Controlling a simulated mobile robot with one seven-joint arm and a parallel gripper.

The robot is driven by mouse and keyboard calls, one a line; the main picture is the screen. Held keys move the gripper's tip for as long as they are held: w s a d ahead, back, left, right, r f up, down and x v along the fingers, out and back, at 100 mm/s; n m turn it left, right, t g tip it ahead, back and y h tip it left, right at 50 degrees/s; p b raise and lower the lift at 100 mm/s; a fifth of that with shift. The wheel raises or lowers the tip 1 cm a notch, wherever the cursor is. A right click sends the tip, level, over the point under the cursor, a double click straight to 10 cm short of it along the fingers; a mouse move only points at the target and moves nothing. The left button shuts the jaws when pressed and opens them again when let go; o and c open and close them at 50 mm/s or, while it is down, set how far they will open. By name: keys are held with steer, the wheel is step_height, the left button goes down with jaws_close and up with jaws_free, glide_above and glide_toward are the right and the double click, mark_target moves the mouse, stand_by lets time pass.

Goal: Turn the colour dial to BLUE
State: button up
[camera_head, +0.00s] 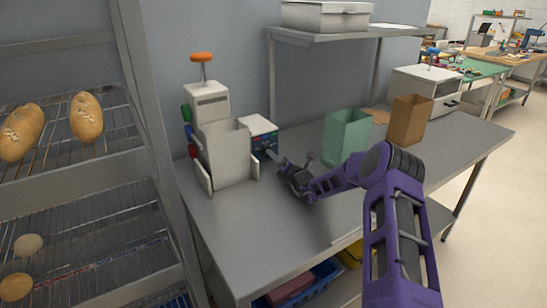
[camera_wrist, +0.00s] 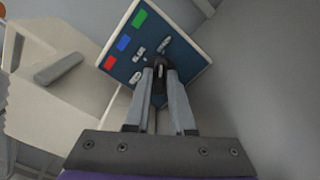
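The control panel (camera_wrist: 125,46) is a dark blue face on a white box, with green, blue and red squares along its left side and several small pale marks. In the head view the panel box (camera_head: 261,133) stands beside the white machine. My gripper (camera_wrist: 161,72) is at the panel, its two grey fingers close together on either side of a small dark knob, seemingly the colour dial (camera_wrist: 160,62). The fingers hide most of the dial, and its pointing direction cannot be read. In the head view my gripper (camera_head: 272,157) reaches the panel from the right.
The white machine (camera_head: 224,153) with an orange-topped lever (camera_head: 202,58) stands left of the panel. A green bin (camera_head: 345,138) and a brown bin (camera_head: 408,120) stand to the right. A shelf (camera_head: 340,33) hangs above. The front of the metal table (camera_head: 250,235) is clear.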

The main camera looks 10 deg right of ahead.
jaws_close()
steer(key=shift+n+b, duration=0.3)
steer(key=shift+n, duration=0.1)
steer(key=n+b, duration=0.3)
steer(key=n, duration=0.2)
steer(key=shift+a+n+b, duration=0.1)
steer(key=shift+n+b, duration=0.2)
steer(key=shift+b, duration=0.1)
steer(key=shift+r+n+b, duration=0.1)
steer(key=shift+n+b, duration=1.65)
steer(key=shift+n, duration=0.45)
steer(key=o, duration=0.5)
jaws_free()
